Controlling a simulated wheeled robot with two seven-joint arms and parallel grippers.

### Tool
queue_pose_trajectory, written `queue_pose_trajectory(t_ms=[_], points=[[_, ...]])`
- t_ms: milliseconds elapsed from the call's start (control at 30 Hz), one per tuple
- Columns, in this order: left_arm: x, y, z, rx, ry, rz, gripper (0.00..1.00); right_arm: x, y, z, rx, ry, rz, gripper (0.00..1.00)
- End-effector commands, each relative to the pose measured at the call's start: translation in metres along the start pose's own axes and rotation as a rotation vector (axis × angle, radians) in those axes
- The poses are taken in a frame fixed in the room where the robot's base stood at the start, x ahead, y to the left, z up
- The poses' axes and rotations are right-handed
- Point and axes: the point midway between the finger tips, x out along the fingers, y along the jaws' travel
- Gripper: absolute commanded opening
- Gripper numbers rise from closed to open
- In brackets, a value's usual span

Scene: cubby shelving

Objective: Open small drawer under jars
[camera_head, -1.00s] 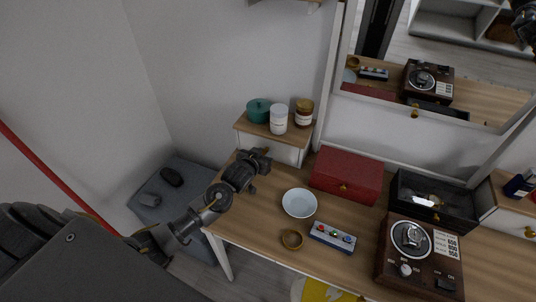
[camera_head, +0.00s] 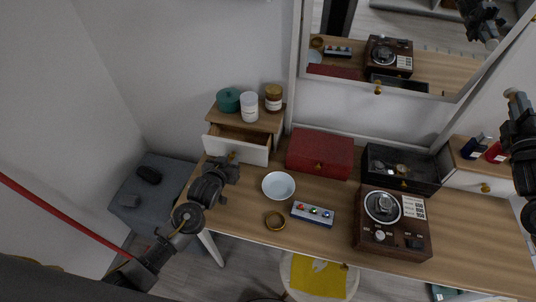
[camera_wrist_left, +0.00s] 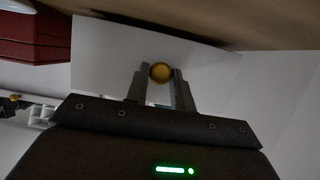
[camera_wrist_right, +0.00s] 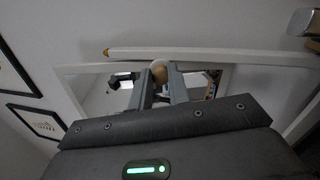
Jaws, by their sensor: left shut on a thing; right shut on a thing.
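The small white drawer (camera_head: 236,149) is under the little wooden shelf (camera_head: 262,122) at the left of the desk. It stands open, with its inside showing. On the shelf are a teal lidded jar (camera_head: 228,100), a white jar (camera_head: 249,107) and a brown jar (camera_head: 273,98). My left gripper (camera_head: 232,160) is at the drawer front. In the left wrist view its fingers are shut on the round gold knob (camera_wrist_left: 161,72). My right gripper (camera_head: 514,95) is raised at the right edge. In the right wrist view its fingers are shut on a small round tan thing (camera_wrist_right: 159,73), partly hidden.
A red box (camera_head: 320,153), a black case (camera_head: 401,168) and a record player (camera_head: 393,222) stand on the desk. A mirror (camera_head: 388,60) is behind.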

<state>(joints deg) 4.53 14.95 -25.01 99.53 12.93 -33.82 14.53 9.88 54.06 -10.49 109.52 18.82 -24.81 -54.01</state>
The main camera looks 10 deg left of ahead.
Motion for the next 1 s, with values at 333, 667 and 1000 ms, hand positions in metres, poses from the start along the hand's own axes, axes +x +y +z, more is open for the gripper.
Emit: queue_pose_trajectory(t_ms=[333,667,1000], points=[[0.000,0.000,0.000,0.000,0.000,0.001,0.45,0.001,0.000,-0.001,0.000,0.001,0.000,0.00],[-0.017,0.000,0.002,-0.001,0.001,0.002,0.45,0.000,-0.003,-0.001,0.000,0.001,0.000,0.00],[-0.086,0.001,0.003,-0.001,0.000,0.002,0.45,-0.002,-0.011,-0.003,0.000,0.001,0.001,0.00]])
